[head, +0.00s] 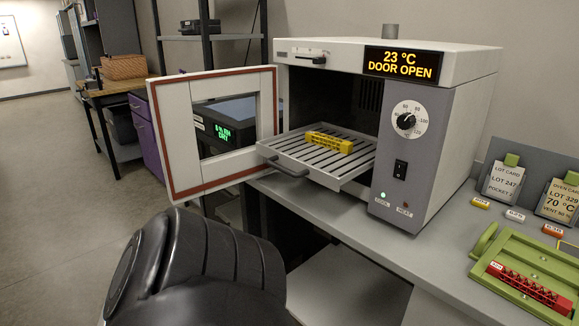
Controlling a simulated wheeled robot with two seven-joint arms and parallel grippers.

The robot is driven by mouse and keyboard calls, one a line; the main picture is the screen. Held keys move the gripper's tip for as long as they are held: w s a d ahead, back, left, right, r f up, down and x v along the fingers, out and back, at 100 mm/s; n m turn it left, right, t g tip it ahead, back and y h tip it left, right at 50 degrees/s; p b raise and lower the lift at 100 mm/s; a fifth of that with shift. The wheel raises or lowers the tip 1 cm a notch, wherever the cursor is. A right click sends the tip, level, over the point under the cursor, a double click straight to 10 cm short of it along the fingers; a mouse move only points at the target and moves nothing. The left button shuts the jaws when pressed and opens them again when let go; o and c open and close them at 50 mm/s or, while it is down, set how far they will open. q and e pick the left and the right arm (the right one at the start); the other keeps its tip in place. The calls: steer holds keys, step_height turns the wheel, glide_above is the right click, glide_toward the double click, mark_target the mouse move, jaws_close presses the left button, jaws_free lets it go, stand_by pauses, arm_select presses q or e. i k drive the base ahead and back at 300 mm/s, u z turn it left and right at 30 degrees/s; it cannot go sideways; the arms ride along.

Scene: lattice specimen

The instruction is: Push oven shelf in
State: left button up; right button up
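The oven (432,130) stands on the grey bench with its display reading 23 °C DOOR OPEN. Its white, red-edged door (182,135) is swung open to the left. The slatted metal oven shelf (345,181) sticks well out of the oven's mouth, with its dark handle (291,170) at the front. A yellow lattice specimen (330,142) lies on the shelf slats. A large black part of my arm fills the bottom left, below the door and in front of the shelf. Neither gripper shows in the head view, so no contact with the shelf is visible.
The bench (318,209) carries a green fixture (545,260) with a red lattice specimen (526,287) at the right. Lot cards (503,182) stand behind it. A device with a green readout (222,132) shows through the door window. The floor at left is clear.

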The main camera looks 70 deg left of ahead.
mark_target(332, 169)
steer(key=z, duration=1.05)
steer(key=i, duration=1)
steer(key=u, duration=4.15)
steer(key=i, duration=0.5)
steer(key=z, duration=0.2)
